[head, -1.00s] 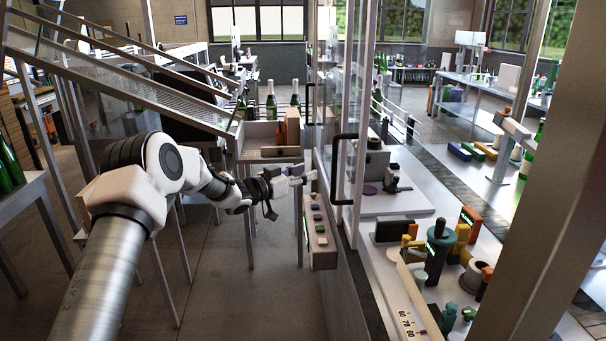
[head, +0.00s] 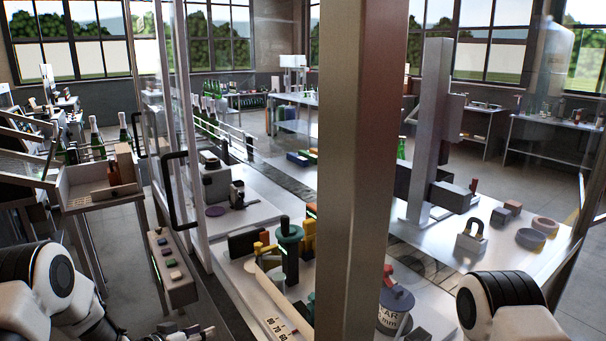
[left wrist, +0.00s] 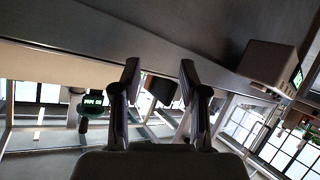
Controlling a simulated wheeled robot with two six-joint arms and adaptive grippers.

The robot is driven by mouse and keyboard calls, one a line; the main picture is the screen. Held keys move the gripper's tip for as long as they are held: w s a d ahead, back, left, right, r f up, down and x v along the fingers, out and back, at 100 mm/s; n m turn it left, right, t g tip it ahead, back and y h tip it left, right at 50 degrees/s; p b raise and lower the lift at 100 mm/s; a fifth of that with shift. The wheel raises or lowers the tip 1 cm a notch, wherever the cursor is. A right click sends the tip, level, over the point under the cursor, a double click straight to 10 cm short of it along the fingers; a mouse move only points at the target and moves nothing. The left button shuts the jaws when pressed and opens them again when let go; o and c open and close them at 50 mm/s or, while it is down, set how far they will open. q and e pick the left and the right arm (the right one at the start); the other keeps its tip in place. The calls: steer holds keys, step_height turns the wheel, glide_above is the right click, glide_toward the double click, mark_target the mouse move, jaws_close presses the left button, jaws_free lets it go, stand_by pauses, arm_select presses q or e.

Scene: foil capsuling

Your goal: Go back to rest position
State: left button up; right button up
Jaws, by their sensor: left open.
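My left arm comes in at the lower left of the head view. My left gripper (head: 188,332) shows at the bottom edge, partly cut off, below the button box (head: 172,268). In the left wrist view the two fingers of my left gripper (left wrist: 160,82) stand apart with nothing between them. Part of my right arm shows at the lower right of the head view; its gripper is out of the picture.
A thick metal post (head: 362,170) stands in the middle of the head view. Left of it is a glass door with a black handle (head: 178,190). Behind it, a white bench (head: 240,222) carries several tools. A tray (head: 85,190) stands at the left with bottles behind it.

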arm_select(q)
steer(key=s+d+f+n+g+y+b, duration=0.1)
steer(key=s+d+f+g, duration=0.1)
steer(key=s+f, duration=0.7)
steer(key=s+d+f+n+g+y+b, duration=0.1)
steer(key=s+d+f+g+b, duration=0.15)
steer(key=s+f, duration=0.6)
steer(key=s+a+g+y, duration=0.2)
steer(key=s+g, duration=0.1)
steer(key=s, duration=0.9)
steer(key=s+a+g+y, duration=0.1)
steer(key=s+g+y, duration=0.1)
steer(key=s, duration=1.1)
steer(key=shift+s+a+n+g+y, duration=0.15)
steer(key=shift+a+n+g+y, duration=0.2)
steer(key=shift+g, duration=0.4)
